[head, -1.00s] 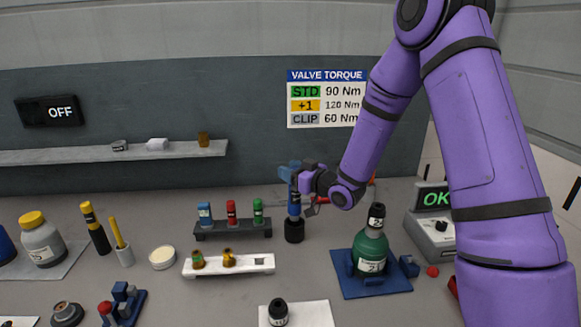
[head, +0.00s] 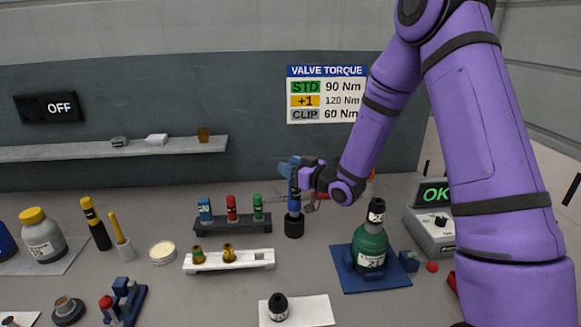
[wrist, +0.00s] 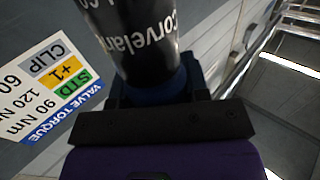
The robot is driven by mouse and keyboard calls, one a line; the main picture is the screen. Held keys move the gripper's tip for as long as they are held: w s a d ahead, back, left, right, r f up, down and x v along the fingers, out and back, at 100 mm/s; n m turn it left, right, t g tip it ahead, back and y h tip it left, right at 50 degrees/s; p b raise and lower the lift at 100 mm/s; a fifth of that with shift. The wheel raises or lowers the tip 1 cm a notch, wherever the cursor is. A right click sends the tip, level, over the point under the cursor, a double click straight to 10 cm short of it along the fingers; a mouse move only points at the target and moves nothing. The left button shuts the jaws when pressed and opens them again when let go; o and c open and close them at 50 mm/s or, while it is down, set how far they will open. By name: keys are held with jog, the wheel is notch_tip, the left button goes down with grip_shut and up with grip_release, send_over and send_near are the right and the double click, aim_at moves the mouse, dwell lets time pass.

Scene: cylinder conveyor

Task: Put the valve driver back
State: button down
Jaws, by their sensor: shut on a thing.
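The valve driver (head: 293,203) is a blue upright tool with a dark lower end, behind the middle of the bench. My gripper (head: 305,179) is shut on its upper part. A black round cup-like piece (head: 294,227) is directly below the driver; I cannot tell whether the driver stands in it or just above it. In the wrist view, a black cylinder with white lettering (wrist: 135,35) and a blue section (wrist: 160,88) fills the space between the jaws (wrist: 160,100). The green bottle (head: 370,246) with a black valve top (head: 376,211) stands on a blue base at right.
A dark rack (head: 233,227) with blue, red and green pieces stands left of the driver. The tester box (head: 432,225) shows OK at right. A torque sign (head: 326,95) hangs behind.

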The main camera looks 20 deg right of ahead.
jog(key=shift+f, duration=3.2)
jog(key=c, duration=0.5)
grip_release()
jog(key=shift+r, duration=3)
jog(key=shift+r, duration=0.1)
